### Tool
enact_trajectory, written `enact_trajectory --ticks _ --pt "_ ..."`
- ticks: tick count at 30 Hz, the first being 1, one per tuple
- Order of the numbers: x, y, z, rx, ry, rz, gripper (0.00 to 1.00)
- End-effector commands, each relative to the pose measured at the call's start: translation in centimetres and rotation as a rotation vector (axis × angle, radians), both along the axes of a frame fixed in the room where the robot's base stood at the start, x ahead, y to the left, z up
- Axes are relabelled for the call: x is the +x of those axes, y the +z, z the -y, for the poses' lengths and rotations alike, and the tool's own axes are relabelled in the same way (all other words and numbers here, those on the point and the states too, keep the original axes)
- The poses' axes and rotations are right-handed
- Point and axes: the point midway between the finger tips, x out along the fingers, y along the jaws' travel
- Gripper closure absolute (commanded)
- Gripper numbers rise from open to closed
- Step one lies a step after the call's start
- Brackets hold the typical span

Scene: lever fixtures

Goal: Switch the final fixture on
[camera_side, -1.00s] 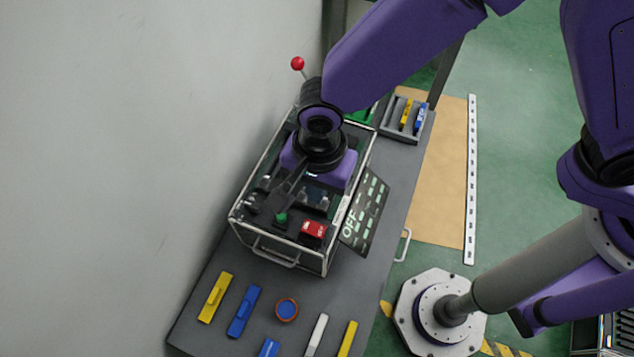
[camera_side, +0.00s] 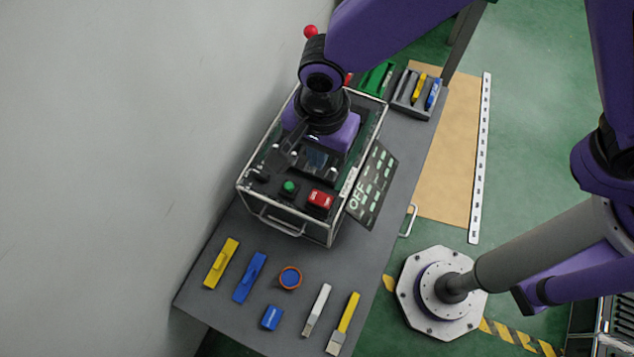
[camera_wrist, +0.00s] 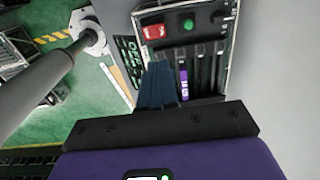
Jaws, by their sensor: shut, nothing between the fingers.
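A metal-framed control box (camera_side: 330,232) stands on the grey bench. Dark slots with a purple piece (camera_wrist: 183,80) show in the wrist view. My gripper (camera_wrist: 158,68) is shut and empty, over the box behind the button. Which fixture is final cannot be told.
Yellow and blue blocks (camera_side: 250,278), a round orange-rimmed blue piece (camera_side: 290,278) and pale and yellow tools (camera_side: 317,310) lie on the front of the bench. A tray (camera_side: 416,92) of colored pieces sits at the back right. A wall is on the left.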

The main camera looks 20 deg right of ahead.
Motion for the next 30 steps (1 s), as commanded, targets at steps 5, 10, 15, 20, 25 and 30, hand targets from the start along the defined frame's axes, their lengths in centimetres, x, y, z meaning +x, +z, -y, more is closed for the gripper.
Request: enact_trajectory --ticks 5,10,15,20,25,30 --pt "0.0 -0.1 0.0 0.0 0.0 0.0 1.0" --pt "0.0 -1.4 0.0 -0.004 0.0 -0.002 1.0" --pt "0.0 -4.2 0.0 -0.004 0.0 -0.003 1.0" --pt "0.1 -7.0 -0.1 -0.004 0.0 -0.002 1.0" --pt "0.1 -9.8 -0.1 -0.004 0.0 -0.002 1.0" --pt "0.2 -12.2 -0.2 -0.003 0.0 -0.001 1.0"
